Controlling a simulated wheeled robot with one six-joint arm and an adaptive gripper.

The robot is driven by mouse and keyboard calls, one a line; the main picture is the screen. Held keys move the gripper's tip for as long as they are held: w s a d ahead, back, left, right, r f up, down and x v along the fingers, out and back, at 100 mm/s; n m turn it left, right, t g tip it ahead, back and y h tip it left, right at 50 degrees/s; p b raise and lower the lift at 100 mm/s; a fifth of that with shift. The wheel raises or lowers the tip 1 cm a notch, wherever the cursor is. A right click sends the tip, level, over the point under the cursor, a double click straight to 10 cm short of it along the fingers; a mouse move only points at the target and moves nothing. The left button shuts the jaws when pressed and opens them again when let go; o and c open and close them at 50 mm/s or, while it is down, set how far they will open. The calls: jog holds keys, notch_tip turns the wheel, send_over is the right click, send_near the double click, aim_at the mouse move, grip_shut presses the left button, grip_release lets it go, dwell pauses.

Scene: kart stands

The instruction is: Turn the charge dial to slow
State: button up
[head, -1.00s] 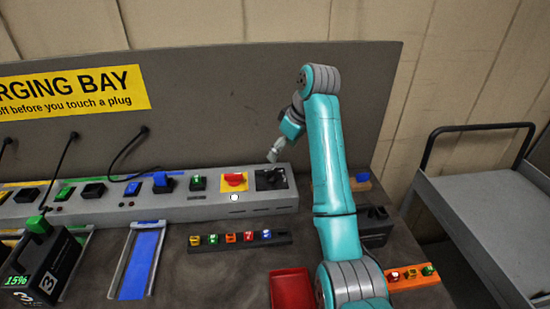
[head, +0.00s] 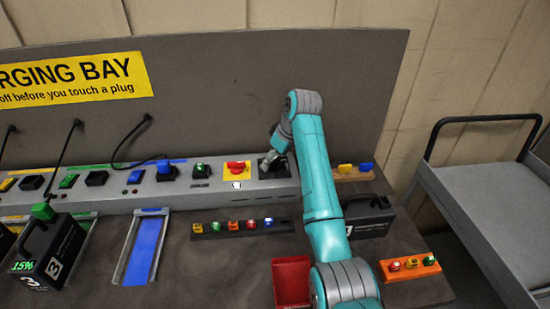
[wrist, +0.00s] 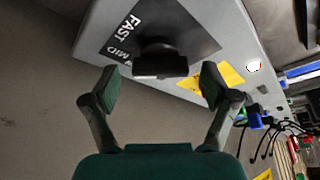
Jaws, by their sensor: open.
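The charge dial (wrist: 160,62) is a black knob with a bar grip on a dark plate with white lettering; FAST and MID can be read in the wrist view. Any other label is hidden. In the head view, the dark dial plate (head: 283,172) is at the right end of the grey charging console (head: 120,199), partly covered by my gripper (head: 266,163). In the wrist view, my gripper (wrist: 160,88) is open, with one finger on each side of the knob's near end. I cannot tell whether either finger touches it.
A red switch on a yellow plate (head: 236,177) sits just left of the dial. A rack of small coloured pieces (head: 240,227), a red tray (head: 291,282) and a black battery (head: 50,254) are in front. A grey panel (head: 240,95) rises behind the console.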

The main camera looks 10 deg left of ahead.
jog(key=c, duration=1.2)
jog(key=shift+o, duration=0.2)
jog(key=shift+n, duration=0.4)
jog(key=n, duration=0.1)
jog(key=n+g, duration=0.1)
jog(key=n, duration=0.1)
jog(key=shift+w+n+g+y, duration=0.1)
jog(key=shift+n+g+y, duration=0.2)
jog(key=shift+w+n+g, duration=0.1)
jog(key=shift+n+g, duration=0.8)
jog(key=shift+n, duration=1.3)
jog(key=o, duration=1.2)
jog(key=shift+c, duration=0.2)
